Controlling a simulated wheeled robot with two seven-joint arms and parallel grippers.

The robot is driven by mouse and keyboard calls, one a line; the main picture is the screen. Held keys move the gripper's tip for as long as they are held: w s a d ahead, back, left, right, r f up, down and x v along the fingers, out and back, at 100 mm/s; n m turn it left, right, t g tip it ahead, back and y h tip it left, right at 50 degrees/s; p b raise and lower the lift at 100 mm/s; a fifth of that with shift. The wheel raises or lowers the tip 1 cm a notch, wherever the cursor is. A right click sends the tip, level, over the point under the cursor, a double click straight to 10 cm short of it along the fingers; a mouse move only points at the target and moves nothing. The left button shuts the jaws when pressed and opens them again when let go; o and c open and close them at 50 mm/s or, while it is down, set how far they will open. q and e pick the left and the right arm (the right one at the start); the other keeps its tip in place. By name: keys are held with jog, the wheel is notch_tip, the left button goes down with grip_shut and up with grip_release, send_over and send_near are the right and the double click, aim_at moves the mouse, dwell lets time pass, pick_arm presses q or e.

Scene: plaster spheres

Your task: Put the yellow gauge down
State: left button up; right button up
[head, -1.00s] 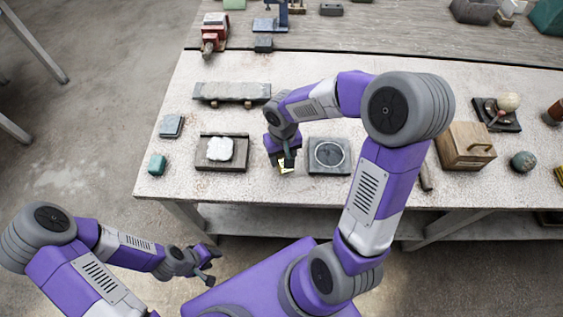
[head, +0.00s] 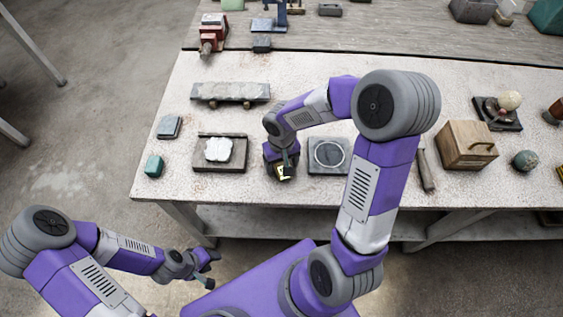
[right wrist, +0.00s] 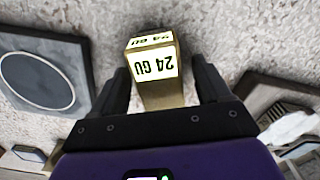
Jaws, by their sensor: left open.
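The yellow gauge (head: 283,172) is a small block at my right gripper, near the table's front edge. In the right wrist view the gauge (right wrist: 155,70) is a brass-yellow block with white labels reading "24 GU", tilted between the two fingers. My right gripper (right wrist: 163,85) has a finger on each side of it, with narrow gaps showing; it looks open around the gauge. In the head view my right gripper (head: 283,163) partly hides the gauge, and its contact with the tabletop cannot be seen. My left gripper (head: 208,268) is open and empty, in front of the table.
A dark slab with a ring (head: 328,154) lies just right of the gauge, and a tray with a white lump (head: 219,150) lies left. Bare tabletop (head: 262,125) lies behind.

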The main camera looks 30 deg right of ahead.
jog(key=shift+r, duration=0.2)
notch_tip(320, 180, up, 12)
jog(key=p, duration=0.3)
jog(key=shift+p, duration=0.3)
jog(key=shift+s+f, duration=0.1)
